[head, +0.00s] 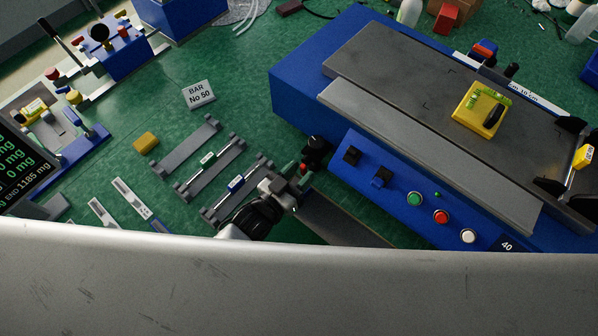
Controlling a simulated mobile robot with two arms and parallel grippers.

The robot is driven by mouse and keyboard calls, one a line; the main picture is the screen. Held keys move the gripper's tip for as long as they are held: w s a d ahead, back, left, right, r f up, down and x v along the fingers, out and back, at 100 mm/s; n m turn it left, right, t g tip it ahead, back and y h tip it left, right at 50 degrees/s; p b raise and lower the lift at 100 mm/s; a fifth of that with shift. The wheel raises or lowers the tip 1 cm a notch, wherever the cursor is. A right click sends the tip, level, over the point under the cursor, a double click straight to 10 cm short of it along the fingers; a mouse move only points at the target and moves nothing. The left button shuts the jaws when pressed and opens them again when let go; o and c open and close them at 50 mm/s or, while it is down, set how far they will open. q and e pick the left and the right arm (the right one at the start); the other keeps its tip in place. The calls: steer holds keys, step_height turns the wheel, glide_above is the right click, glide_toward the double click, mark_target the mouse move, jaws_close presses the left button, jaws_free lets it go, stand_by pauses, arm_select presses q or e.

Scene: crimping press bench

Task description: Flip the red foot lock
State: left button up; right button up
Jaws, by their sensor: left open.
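My left gripper (297,176) is open beside the near-left corner of the blue press. Its two greenish fingertips are apart, close to a small black part with a round knob (315,145) at the press edge. A small red spot (304,168) shows at the lower end of that black part, between or just behind the fingertips. It may be the red foot lock; it is too small to tell its position or whether a finger touches it. The blue press (300,85) stands at upper right. My right gripper is not in view.
Green, red (441,216) and white buttons line the press front. Green mat is clear around the sign. A grey edge (300,290) fills the bottom.

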arm_select(q)
steer(key=shift+s, duration=0.1)
steer(key=b+v, duration=0.1)
steer(key=v, duration=0.9)
steer(key=shift+s+a, duration=0.25)
